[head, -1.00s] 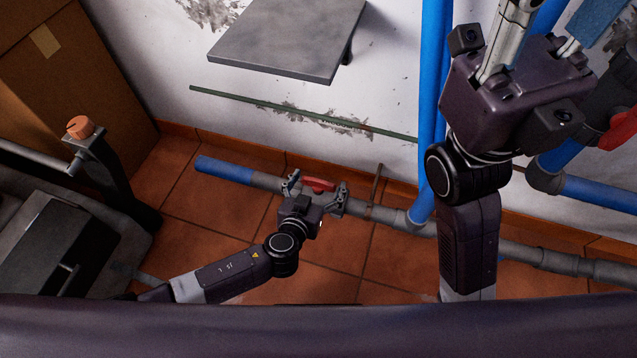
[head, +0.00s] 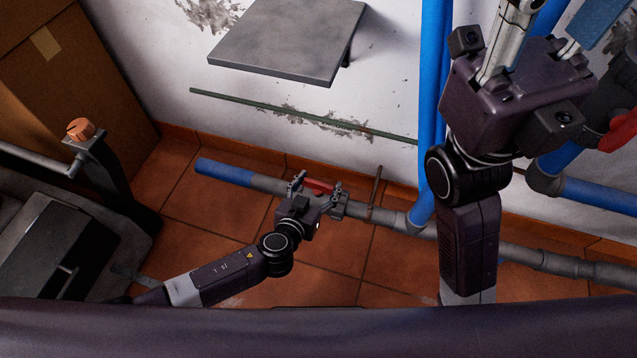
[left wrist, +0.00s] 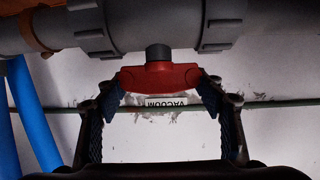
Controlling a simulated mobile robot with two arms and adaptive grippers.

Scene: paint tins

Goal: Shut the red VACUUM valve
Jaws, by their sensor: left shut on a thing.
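The red VACUUM valve handle (head: 321,186) sits on the grey pipe low along the wall. In the left wrist view the red handle (left wrist: 160,77) lies crosswise, with a VACUUM label (left wrist: 165,102) upside down behind it. My left gripper (head: 318,191) is at the handle. In the left wrist view, the fingers of my left gripper (left wrist: 161,88) press on both ends of the handle. My right gripper (head: 550,30) is raised at the upper right, its fingers apart and their tips partly out of frame.
A blue upright pipe (head: 427,110) stands right of the valve. Another red handle (head: 621,131) shows at the right edge, partly behind my right gripper. A grey shelf (head: 288,40) and a green rail (head: 250,102) are above. A cardboard box (head: 60,75) stands left.

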